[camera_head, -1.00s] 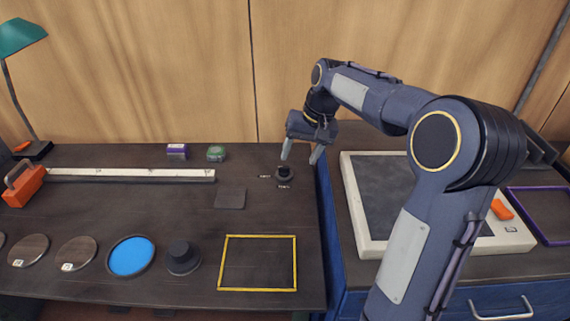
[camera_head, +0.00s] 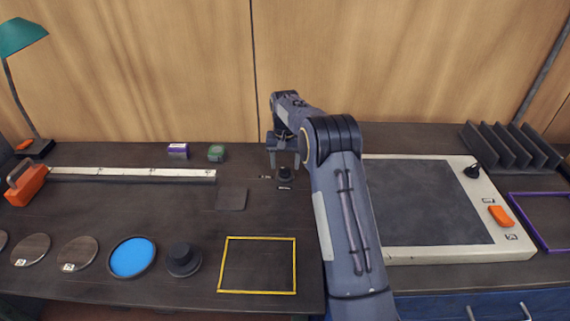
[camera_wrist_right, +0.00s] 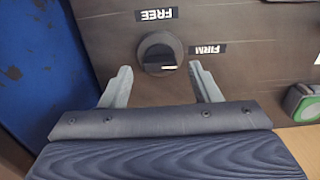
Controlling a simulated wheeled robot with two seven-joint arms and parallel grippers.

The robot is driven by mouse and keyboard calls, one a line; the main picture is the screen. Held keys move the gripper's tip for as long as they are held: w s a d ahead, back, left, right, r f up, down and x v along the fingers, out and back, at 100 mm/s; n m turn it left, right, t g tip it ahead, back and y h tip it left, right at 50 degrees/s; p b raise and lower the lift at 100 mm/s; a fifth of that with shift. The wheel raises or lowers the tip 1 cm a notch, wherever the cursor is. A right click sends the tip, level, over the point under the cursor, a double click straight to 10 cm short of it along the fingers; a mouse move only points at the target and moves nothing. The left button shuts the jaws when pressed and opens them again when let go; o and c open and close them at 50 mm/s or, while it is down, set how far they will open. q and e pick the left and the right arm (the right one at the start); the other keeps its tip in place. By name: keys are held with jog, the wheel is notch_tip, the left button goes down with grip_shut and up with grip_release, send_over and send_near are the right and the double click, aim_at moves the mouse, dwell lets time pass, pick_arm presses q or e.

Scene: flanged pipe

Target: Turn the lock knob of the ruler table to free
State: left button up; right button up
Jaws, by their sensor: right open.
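The lock knob (camera_head: 285,174) is a small round black knob on the dark table, right of the long white ruler (camera_head: 130,175). In the right wrist view the knob (camera_wrist_right: 158,50) has a raised grip bar with a light mark at its right part, toward the FIRM label (camera_wrist_right: 208,48). The FREE label (camera_wrist_right: 157,14) lies on the far side of the knob. My right gripper (camera_head: 284,166) is open above the knob, and its fingers (camera_wrist_right: 160,70) point down either side of it. I cannot tell whether they touch it. My left gripper is out of view.
A green round item (camera_head: 216,152) and a purple box (camera_head: 178,150) stand behind the ruler. A grey square pad (camera_head: 231,199) and a yellow frame (camera_head: 258,292) lie nearer. A white-rimmed panel (camera_head: 515,246) is on the right bench, partly behind my right arm.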

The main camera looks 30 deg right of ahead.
jog(key=shift+f, duration=0.65)
jog(key=c, duration=1)
